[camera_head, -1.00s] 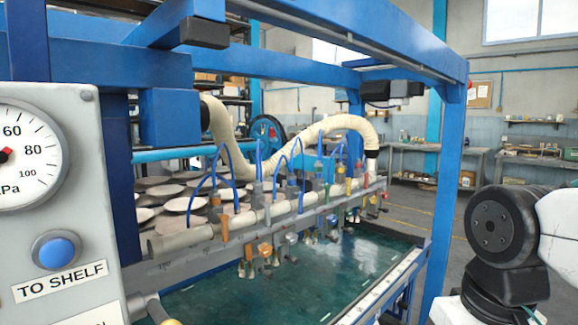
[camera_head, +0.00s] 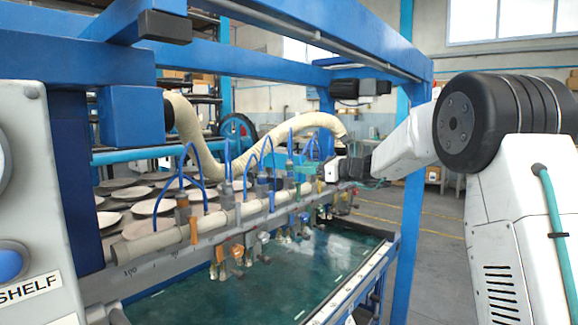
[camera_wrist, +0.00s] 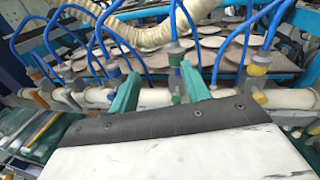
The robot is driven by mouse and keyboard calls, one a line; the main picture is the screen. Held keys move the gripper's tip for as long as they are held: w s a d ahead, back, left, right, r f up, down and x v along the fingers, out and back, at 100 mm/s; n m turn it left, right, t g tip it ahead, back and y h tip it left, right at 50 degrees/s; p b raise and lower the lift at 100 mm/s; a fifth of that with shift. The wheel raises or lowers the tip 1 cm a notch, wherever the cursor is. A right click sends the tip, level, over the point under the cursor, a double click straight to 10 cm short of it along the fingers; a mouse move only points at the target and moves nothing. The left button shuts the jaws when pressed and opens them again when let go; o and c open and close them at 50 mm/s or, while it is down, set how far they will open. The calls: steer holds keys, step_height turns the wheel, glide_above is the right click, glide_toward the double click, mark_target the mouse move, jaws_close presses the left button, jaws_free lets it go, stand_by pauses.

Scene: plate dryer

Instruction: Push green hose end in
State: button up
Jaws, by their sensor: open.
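A pale manifold pipe (camera_wrist: 152,97) runs across the wrist view, with thin blue hoses (camera_wrist: 205,48) looping from coloured fittings along it. In the head view my gripper (camera_head: 288,168) reaches over the manifold's far half, where fingers and fittings overlap. How far the green end sits in its socket cannot be told.
A yellow fitting (camera_wrist: 259,68) stands to the right of my gripper. A thick beige hose (camera_head: 192,125) arches behind the manifold. White plates (camera_head: 155,206) lie behind it, and a green water tank (camera_head: 240,295) lies below. Blue frame beams (camera_head: 408,215) surround the area.

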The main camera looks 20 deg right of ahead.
mark_target(289, 161)
steer(key=shift+m+t, duration=0.5)
steer(key=shift+m, duration=0.1)
steer(key=w+a, duration=0.1)
steer(key=w, duration=0.1)
steer(key=w+a, duration=0.1)
steer(key=w, duration=0.2)
steer(key=w+a, duration=0.2)
steer(key=shift+w+f, duration=0.1)
steer(key=shift+w, duration=0.05)
jaws_close()
steer(key=shift+f, duration=1.3)
jaws_free()
steer(key=shift+r, duration=0.1)
